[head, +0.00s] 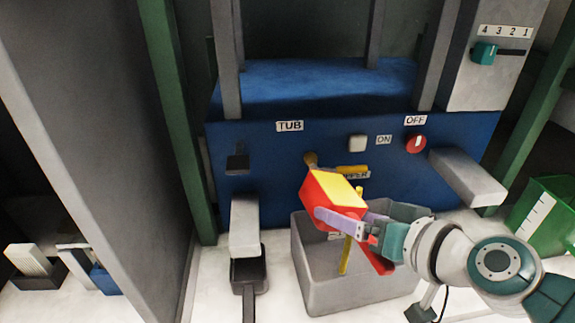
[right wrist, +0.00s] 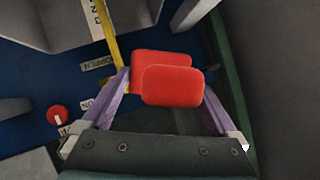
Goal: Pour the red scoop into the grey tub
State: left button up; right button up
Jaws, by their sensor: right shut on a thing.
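The red scoop (head: 318,190) is above the grey tub (head: 312,272), near its back edge, with a yellow surface showing on its upper side. I cannot tell whether this yellow is its contents. My right gripper (head: 338,222) has its purple fingers closed on the scoop from the right; a red handle end sticks out below them. In the right wrist view, the red scoop's handle (right wrist: 172,86) lies between the fingers. The scoop and gripper hide part of the tub's inside. My left gripper is not in view.
A blue press (head: 270,155) stands behind the tub, with a red OFF knob (head: 416,144) and a TUB label. A thin yellow bar (head: 346,258) shows upright in the tub opening. Grey blocks (head: 245,225) flank the tub. A green container (head: 546,222) stands at the right.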

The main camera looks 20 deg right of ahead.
aim_at(368, 213)
jog(key=shift+d+m+t+y+b, duration=0.15)
jog(key=shift+m+t+y+b, duration=0.15)
jog(key=shift+m+y+b, duration=1.15)
jog(key=m+b, duration=0.1)
jog(key=y+b, duration=0.1)
jog(key=b, duration=0.1)
jog(key=shift+d+f+m+t, duration=0.1)
jog(key=shift+d+m+t, duration=0.15)
jog(key=shift+m+t, duration=0.1)
jog(key=shift+d+f+m+t+y+b, duration=0.15)
jog(key=shift+m+t+y+b, duration=0.1)
jog(key=shift+m+b, duration=0.35)
jog(key=shift+d+f+m+t+y+b, duration=0.1)
jog(key=shift+d+m+y+b, duration=0.1)
jog(key=shift+m+b, duration=0.35)
jog(key=shift+d+m+t+y, duration=0.2)
jog(key=shift+m+t+y, duration=0.1)
jog(key=shift+m, duration=0.15)
jog(key=shift+d+f+m+t, duration=0.25)
jog(key=shift+m+t, duration=0.15)
jog(key=shift+m, duration=0.6)
jog(key=m, duration=0.1)
jog(key=d+m+t, duration=0.1)
jog(key=m, duration=0.1)
jog(key=shift+r+t+y, duration=0.15)
jog(key=shift+t+y, duration=0.15)
jog(key=shift+y, duration=0.1)
jog(key=shift+d+m+t, duration=0.25)
jog(key=shift+m+t, duration=0.15)
jog(key=shift+m, duration=0.4)
